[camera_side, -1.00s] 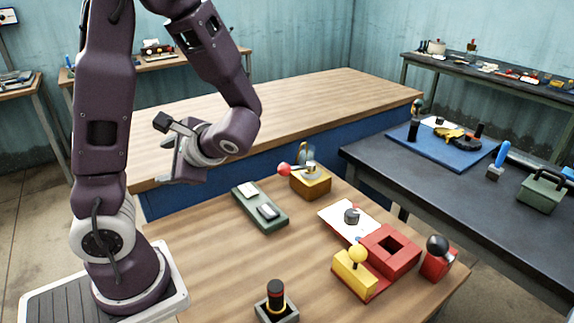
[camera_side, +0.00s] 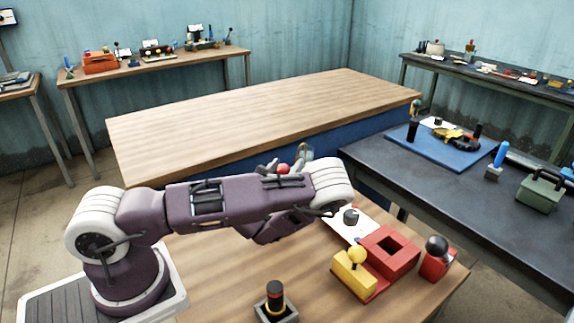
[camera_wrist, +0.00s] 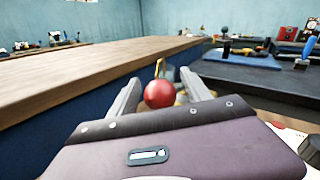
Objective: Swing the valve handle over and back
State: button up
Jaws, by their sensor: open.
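The valve handle ends in a red ball (camera_side: 283,169), which shows just above my arm in the side view. In the wrist view the red ball (camera_wrist: 159,94) sits between the two grey fingers of my gripper (camera_wrist: 161,82), with a gap on each side. My gripper is open. A brass-coloured part of the valve (camera_wrist: 161,67) shows behind the ball. In the side view the top of the valve (camera_side: 305,152) shows, while its yellow base and most of my gripper are hidden behind my arm.
A white sheet with a dark knob (camera_side: 351,216), a red block with a square hole (camera_side: 388,262), a yellow block with a ball knob (camera_side: 354,275) and a red block with a black ball (camera_side: 437,264) stand to the right. A black stick (camera_side: 275,296) stands at the front.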

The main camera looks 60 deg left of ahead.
jog(key=shift+w+a, duration=0.3)
jog(key=shift+w, duration=0.1)
jog(key=shift+c, duration=0.3)
jog(key=shift+s, duration=0.1)
grip_shut()
